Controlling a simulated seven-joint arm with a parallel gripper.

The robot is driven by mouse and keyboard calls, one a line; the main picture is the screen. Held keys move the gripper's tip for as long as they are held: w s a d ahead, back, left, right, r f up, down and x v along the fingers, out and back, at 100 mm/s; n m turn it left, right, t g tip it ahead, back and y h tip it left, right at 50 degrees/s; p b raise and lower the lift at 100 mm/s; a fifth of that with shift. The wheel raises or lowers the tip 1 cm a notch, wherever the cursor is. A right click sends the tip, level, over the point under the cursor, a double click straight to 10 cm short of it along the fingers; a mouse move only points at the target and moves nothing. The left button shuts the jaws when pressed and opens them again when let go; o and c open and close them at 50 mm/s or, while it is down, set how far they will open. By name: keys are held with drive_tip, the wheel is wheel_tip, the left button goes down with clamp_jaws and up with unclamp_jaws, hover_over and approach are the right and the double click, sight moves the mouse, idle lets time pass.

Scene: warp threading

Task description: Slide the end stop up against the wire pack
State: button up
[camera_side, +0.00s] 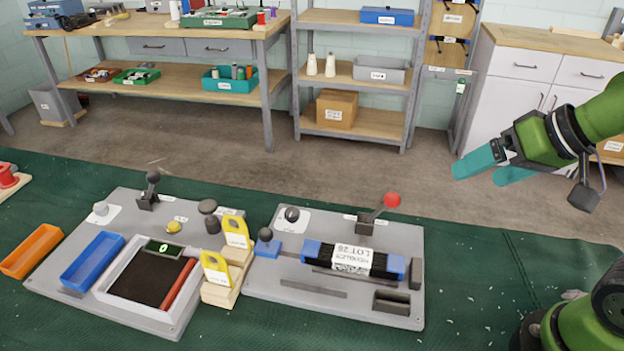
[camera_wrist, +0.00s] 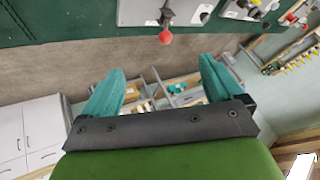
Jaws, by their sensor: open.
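The wire pack (camera_side: 352,260) lies on the right grey board, a dark bundle with a white printed label around its middle and blue pieces at both ends. A blue block with a dark ball knob, apparently the end stop (camera_side: 267,249), sits on a thin rail left of the pack. A clear gap separates it from the pack. My gripper (camera_side: 478,172) is open and empty, raised well to the right of and above the board. Its teal fingers also show in the wrist view (camera_wrist: 160,78), spread apart. The end stop cannot be made out in the wrist view.
A red-knobbed lever (camera_side: 392,200) stands at the right board's (camera_side: 265,285) back edge; its red ball shows in the wrist view (camera_wrist: 166,37). Yellow-tagged wooden blocks (camera_side: 238,240) stand left of the end stop. The left board (camera_side: 50,280) carries trays.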

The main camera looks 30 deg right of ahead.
drive_tip(key=shift+a+f, duration=0.2)
drive_tip(key=shift+f, duration=0.2)
drive_tip(key=shift+c, duration=1.2)
drive_tip(key=w+a, duration=0.1)
drive_tip(key=w+a+f+n+g, duration=0.1)
drive_tip(key=shift+w+g, duration=0.3)
drive_tip(key=c, duration=0.4)
drive_tip(key=n+g+y, duration=0.2)
drive_tip(key=n+g, duration=0.1)
drive_tip(key=n, duration=1.1)
approach(271, 232)
drive_tip(key=x, duration=1.1)
drive_tip(key=shift+f, duration=0.1)
drive_tip(key=shift+c, duration=0.2)
